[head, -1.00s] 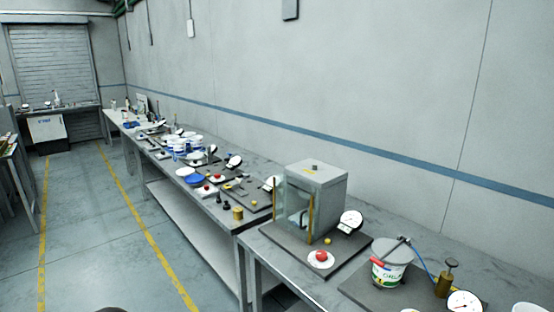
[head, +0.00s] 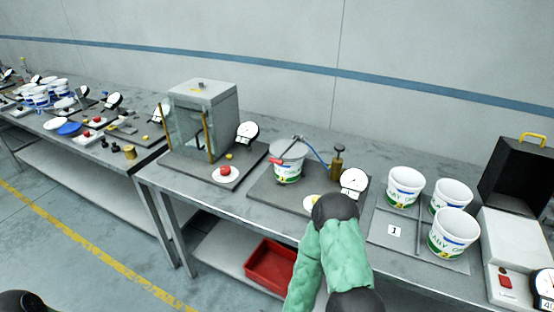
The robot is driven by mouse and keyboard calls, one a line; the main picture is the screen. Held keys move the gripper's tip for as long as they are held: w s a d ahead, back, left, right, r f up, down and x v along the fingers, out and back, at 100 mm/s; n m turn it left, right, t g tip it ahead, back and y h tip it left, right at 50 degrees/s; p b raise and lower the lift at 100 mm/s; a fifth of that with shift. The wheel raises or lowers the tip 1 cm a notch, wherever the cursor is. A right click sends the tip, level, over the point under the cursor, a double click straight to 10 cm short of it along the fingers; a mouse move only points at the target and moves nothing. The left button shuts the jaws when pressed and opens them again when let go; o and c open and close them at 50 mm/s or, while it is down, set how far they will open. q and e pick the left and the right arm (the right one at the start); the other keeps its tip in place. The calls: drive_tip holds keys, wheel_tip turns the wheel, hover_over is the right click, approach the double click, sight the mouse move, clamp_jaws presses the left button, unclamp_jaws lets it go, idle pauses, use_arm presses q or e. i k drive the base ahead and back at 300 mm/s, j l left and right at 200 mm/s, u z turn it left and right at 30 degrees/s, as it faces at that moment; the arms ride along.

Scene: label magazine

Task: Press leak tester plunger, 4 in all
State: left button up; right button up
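The leak tester stands on a dark base plate (head: 262,190) at the middle of the bench in the head view. On it a white tub (head: 288,168) sits under a clamp with a red-tipped lever (head: 277,160). A blue hose (head: 316,152) runs from the clamp to a brass pump, whose plunger (head: 338,149) stands up with its dark knob raised. A white dial gauge (head: 353,181) is beside it. Neither gripper's fingers show.
A glass-fronted cabinet (head: 203,120) and a red button on a white disc (head: 226,173) are at left. Several white tubs (head: 405,186) stand at right near a "1" card (head: 394,231) and a black case (head: 520,175). A red bin (head: 270,264) sits on the shelf below.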

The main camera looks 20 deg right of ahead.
sight(339, 148)
drive_tip(key=z, duration=1.3)
